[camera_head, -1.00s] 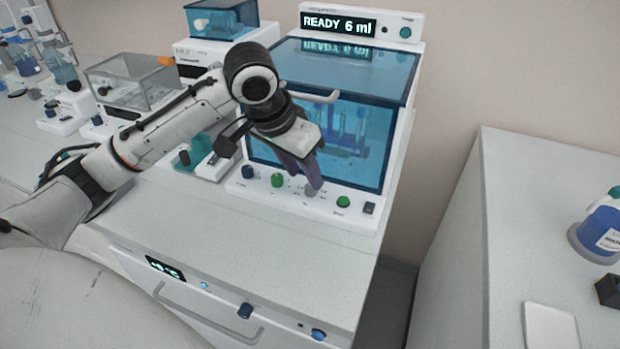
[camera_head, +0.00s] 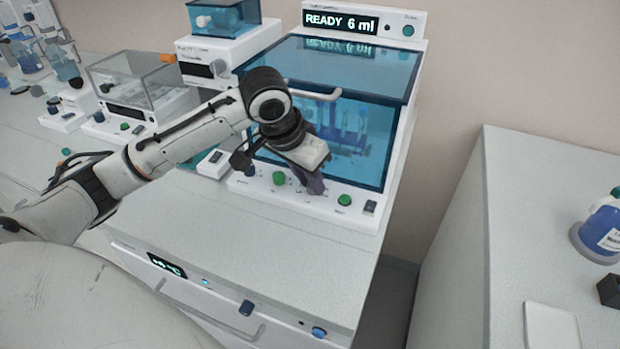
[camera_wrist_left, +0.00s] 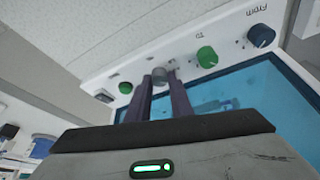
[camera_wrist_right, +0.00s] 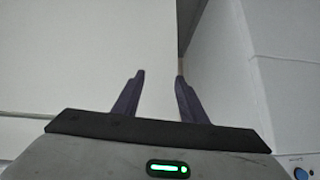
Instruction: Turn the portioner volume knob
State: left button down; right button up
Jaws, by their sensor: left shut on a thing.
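The portioner (camera_head: 300,205) is a white machine with a blue glass front, and its display (camera_head: 340,22) reads READY 6 ml. A grey volume knob (camera_wrist_left: 160,74) sits on its front strip between two green knobs. In the left wrist view my left gripper (camera_wrist_left: 161,80) has its two dark fingers on either side of this knob, shut on it. In the head view the same gripper (camera_head: 316,188) reaches down to the strip and hides the knob. My right gripper (camera_wrist_right: 160,75) is open and empty, seen only in its own wrist view.
Green knobs (camera_head: 279,178) (camera_head: 344,200) and a dark blue knob (camera_wrist_left: 261,35) sit on the same strip. A door handle (camera_head: 315,94) juts from the glass near my left wrist. The counter in front (camera_head: 250,235) is bare. A blue bottle (camera_head: 603,226) stands far right.

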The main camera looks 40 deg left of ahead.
pick_arm(q)
jog(key=shift+a+m+h, duration=0.1)
jog(key=shift+m+h, duration=0.5)
jog(key=shift+m, duration=1)
jog(key=c, duration=1.6)
grip_release()
jog(key=v, duration=1)
jog(key=shift+r, duration=0.2)
jog(key=shift+f, duration=0.1)
